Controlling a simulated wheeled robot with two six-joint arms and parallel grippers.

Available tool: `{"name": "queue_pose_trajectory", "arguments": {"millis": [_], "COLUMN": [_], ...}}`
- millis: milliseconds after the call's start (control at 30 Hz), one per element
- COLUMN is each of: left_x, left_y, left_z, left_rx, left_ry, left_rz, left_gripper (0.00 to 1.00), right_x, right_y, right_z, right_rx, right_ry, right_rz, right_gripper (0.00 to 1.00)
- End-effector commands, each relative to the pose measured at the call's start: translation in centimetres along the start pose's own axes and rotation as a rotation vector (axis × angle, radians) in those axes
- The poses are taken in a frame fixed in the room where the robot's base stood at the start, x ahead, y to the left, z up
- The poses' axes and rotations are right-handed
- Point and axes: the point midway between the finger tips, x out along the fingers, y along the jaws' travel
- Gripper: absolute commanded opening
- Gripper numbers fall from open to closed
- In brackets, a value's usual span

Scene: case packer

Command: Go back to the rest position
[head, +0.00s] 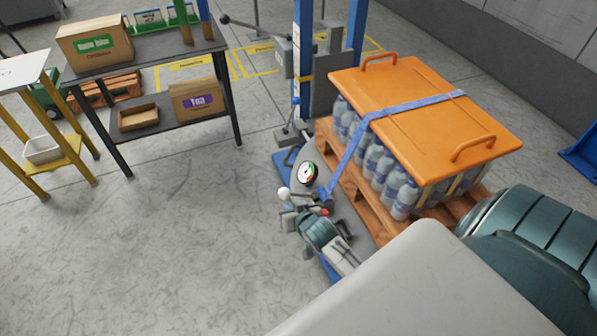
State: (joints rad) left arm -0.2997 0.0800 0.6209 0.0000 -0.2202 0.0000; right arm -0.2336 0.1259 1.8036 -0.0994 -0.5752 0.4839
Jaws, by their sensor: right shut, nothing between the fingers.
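My right gripper (292,217) is at the picture's middle, at the end of my right arm, which comes in from the lower right. It is shut and holds nothing. It is small in the picture and partly merges with the parts behind it. My left gripper is not in view.
An orange lid (425,108) with a blue strap (410,106) covers bottles (380,167) on a wooden pallet (352,190), right of the gripper. A blue-posted press stands behind. A dark shelf (190,48) with boxes is at upper left. The floor at lower left is clear.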

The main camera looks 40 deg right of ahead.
Motion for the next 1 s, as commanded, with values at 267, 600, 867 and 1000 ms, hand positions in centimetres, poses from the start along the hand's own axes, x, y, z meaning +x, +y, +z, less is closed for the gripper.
{"name": "queue_pose_trajectory", "arguments": {"millis": [267,600,867,1000], "left_x": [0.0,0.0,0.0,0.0], "left_y": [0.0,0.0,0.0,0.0], "left_z": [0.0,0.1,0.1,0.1], "left_rx": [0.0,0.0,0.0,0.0], "left_ry": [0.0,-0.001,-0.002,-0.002], "left_rz": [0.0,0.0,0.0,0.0], "left_gripper": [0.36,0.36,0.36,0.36], "right_x": [0.0,-7.2,-15.8,-19.2], "right_y": [0.0,0.5,0.8,0.8], "right_z": [0.0,2.3,4.3,4.9], "right_rx": [0.0,-0.127,-0.272,-0.325], "right_ry": [0.0,-0.207,-0.444,-0.531], "right_rz": [0.0,0.057,0.074,0.067], "right_gripper": [0.0,0.0,0.0,0.0]}}
